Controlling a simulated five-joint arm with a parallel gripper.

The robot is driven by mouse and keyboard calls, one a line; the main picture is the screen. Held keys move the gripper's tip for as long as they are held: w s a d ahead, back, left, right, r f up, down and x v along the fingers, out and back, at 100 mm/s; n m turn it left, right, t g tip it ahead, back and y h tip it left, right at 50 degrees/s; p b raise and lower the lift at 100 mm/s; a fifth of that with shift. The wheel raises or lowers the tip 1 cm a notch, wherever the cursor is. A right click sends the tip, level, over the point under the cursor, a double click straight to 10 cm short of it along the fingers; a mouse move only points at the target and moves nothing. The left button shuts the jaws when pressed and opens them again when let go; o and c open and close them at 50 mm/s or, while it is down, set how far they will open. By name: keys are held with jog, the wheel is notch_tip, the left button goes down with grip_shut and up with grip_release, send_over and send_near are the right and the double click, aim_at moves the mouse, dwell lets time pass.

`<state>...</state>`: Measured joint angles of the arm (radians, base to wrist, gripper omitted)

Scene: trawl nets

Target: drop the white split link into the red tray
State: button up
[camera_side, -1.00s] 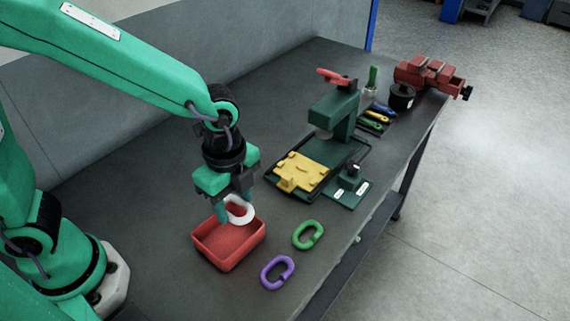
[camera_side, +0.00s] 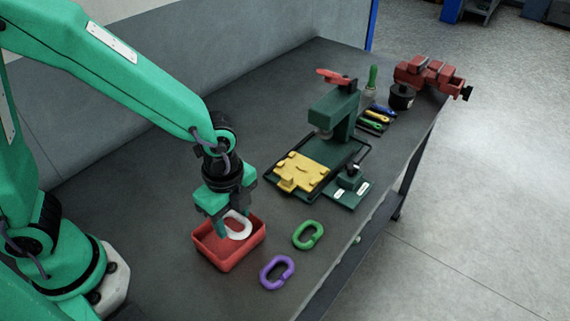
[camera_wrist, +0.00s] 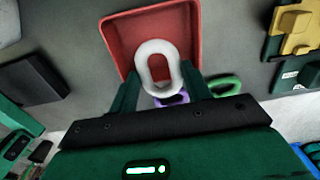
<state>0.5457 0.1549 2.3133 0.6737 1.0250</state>
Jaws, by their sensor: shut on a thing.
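The white split link (camera_side: 238,226) is held between the fingers of my gripper (camera_side: 231,220), which is shut on it. In the side view the link is inside the outline of the red tray (camera_side: 217,261), low and near its rim. In the wrist view the white link (camera_wrist: 143,58) covers part of the red tray (camera_wrist: 119,38), and my gripper's fingers (camera_wrist: 160,85) reach either side of its near end. I cannot tell whether the link touches the tray's floor.
A green link (camera_side: 308,235) and a purple link (camera_side: 277,272) lie on the bench right of the tray. A green press (camera_side: 335,112) with a yellow fixture (camera_side: 300,172) stands behind them. A red vise (camera_side: 428,75) is at the far right end. The bench left of the press is clear.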

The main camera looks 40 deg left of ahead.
jog(key=shift+f, duration=0.95)
jog(key=o, duration=1.2)
jog(key=shift+r, duration=0.15)
notch_tip(320, 180, up, 8)
jog(key=shift+f, duration=0.2)
